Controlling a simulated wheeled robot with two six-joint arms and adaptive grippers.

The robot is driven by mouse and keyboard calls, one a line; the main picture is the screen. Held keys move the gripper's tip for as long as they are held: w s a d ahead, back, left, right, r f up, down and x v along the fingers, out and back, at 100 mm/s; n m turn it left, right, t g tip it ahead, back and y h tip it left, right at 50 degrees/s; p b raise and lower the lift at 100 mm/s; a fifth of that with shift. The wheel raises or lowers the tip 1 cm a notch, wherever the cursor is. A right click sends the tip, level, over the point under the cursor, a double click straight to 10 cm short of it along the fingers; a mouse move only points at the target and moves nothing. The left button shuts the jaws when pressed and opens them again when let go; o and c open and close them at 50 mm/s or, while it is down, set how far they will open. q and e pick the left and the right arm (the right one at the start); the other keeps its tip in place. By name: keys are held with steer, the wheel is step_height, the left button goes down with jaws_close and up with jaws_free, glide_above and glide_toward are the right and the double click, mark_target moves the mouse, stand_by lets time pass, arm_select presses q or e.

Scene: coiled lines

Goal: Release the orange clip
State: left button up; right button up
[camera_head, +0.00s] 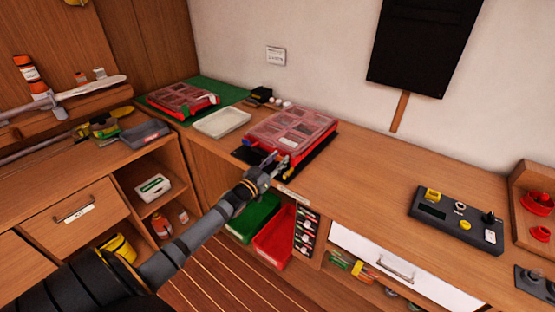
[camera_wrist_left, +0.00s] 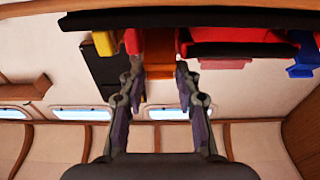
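A red organizer case (camera_head: 290,133) with a clear lid lies on the workbench. It fills the top of the left wrist view, where its red side (camera_wrist_left: 232,36) shows. An orange clip (camera_wrist_left: 161,48) on the case's near side sits between the fingertips there. My left gripper (camera_head: 270,163) is at the case's front edge. In the left wrist view my left gripper (camera_wrist_left: 160,72) has its two fingers apart, one on each side of the clip. I cannot tell whether they touch it. The clip is too small to make out in the head view. My right gripper is not in view.
A white tray (camera_head: 222,122) and another red case (camera_head: 182,98) on a green mat stand left of it. A black control box (camera_head: 455,220) lies to the right, with bare bench between. Green (camera_head: 254,214) and red bins (camera_head: 275,237) are below the bench edge.

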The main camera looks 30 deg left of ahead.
arm_select(q)
steer(key=o, duration=0.4)
steer(key=shift+s, duration=0.15)
steer(key=s, duration=0.4)
steer(key=s+f, duration=0.1)
steer(key=s, duration=0.6)
steer(key=shift+s+a+f, duration=0.15)
steer(key=shift+s+a, duration=0.2)
steer(key=shift+a, duration=0.05)
